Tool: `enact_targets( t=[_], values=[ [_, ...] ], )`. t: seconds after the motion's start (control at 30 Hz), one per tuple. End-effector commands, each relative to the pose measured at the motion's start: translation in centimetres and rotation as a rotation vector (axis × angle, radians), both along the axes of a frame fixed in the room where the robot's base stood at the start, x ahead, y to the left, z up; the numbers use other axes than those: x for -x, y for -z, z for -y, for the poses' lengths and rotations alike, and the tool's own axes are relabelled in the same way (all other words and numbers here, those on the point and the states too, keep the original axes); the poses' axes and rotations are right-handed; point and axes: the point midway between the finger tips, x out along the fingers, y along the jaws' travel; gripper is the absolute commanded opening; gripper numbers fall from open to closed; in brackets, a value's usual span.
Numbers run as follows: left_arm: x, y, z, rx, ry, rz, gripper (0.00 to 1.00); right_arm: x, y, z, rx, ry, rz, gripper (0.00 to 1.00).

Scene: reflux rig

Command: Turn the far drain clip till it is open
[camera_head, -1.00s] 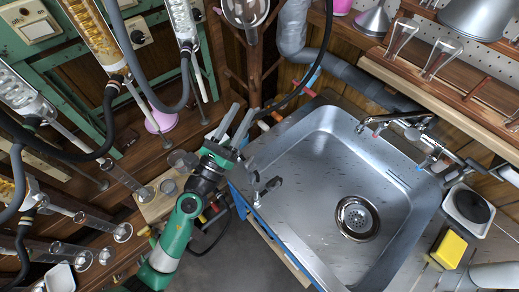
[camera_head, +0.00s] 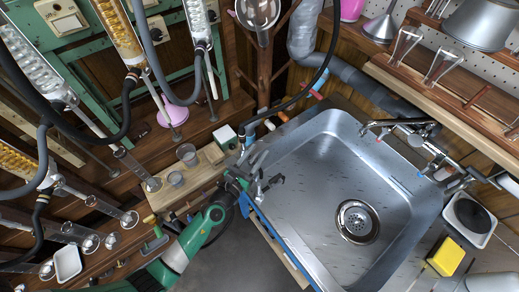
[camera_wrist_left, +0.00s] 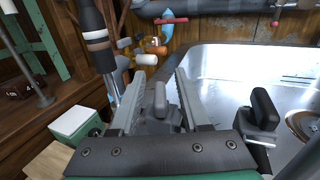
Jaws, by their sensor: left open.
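A grey clip with an upright lever (camera_wrist_left: 160,104) stands between the open fingers of my left gripper (camera_wrist_left: 157,84) in the left wrist view. I cannot tell whether the fingers touch it. A second clip with a black lever (camera_wrist_left: 264,106) stands to the right, outside the fingers; it also shows on the sink's left rim in the head view (camera_head: 270,186). In the head view my left gripper (camera_head: 250,163) is at the sink's left edge, beyond the black clip, and largely hides the grey clip. My right gripper is in neither view.
The steel sink (camera_head: 318,150) lies just right of the gripper. A wooden block with glass cups (camera_head: 187,154) and a green-and-white box (camera_head: 223,136) stand to its left. A dark hose (camera_wrist_left: 97,38) rises close by the left finger.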

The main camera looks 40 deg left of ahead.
Motion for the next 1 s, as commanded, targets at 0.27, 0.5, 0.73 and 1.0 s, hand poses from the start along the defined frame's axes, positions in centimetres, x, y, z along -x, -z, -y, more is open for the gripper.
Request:
enact_targets(
  t=[0.27,0.5,0.73,1.0],
  values=[
    [-1.9,0.0,-0.4,-0.001,0.000,0.000,0.46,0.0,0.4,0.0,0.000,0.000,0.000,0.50],
    [-1.8,0.0,-0.4,-0.001,0.000,0.000,0.32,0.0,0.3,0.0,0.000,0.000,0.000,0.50],
    [-1.8,0.0,-0.4,-0.001,0.000,0.000,0.00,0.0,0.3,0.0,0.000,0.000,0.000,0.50],
    [-1.9,-0.1,-0.4,0.001,-0.005,0.000,0.00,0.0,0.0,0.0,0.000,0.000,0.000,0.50]
  ],
)
